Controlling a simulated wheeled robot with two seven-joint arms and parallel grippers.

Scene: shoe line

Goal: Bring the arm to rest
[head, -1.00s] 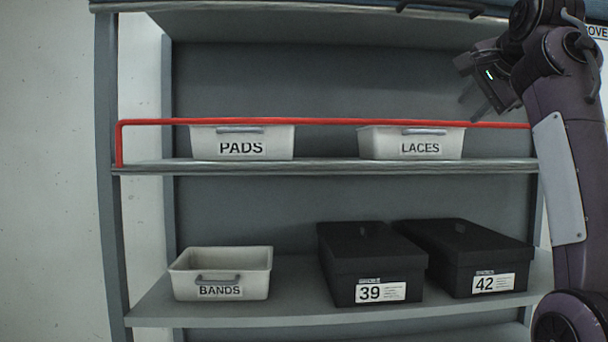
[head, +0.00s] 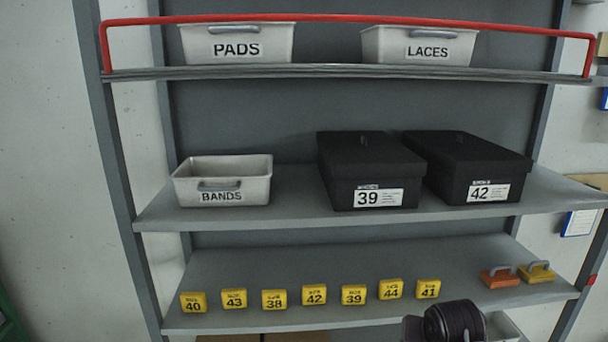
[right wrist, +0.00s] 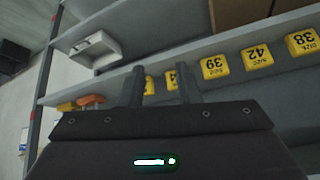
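My right gripper (right wrist: 161,72) shows in the right wrist view with its two dark fingers apart and nothing between them. The shelf with yellow size blocks lies beyond the fingers in that view, which looks upside down. In the head view a dark part of my right arm (head: 455,322) shows at the bottom, in front of the lower shelf. The right fingers are not visible there. My left gripper is not in either current view.
The rack holds white PADS (head: 236,45), LACES (head: 420,46) and BANDS (head: 222,184) bins, black boxes 39 (head: 366,172) and 42 (head: 470,168), yellow numbered blocks (head: 314,294) and orange (head: 500,278) and yellow (head: 537,273) handled pieces. A red rail (head: 340,18) fronts the upper shelf.

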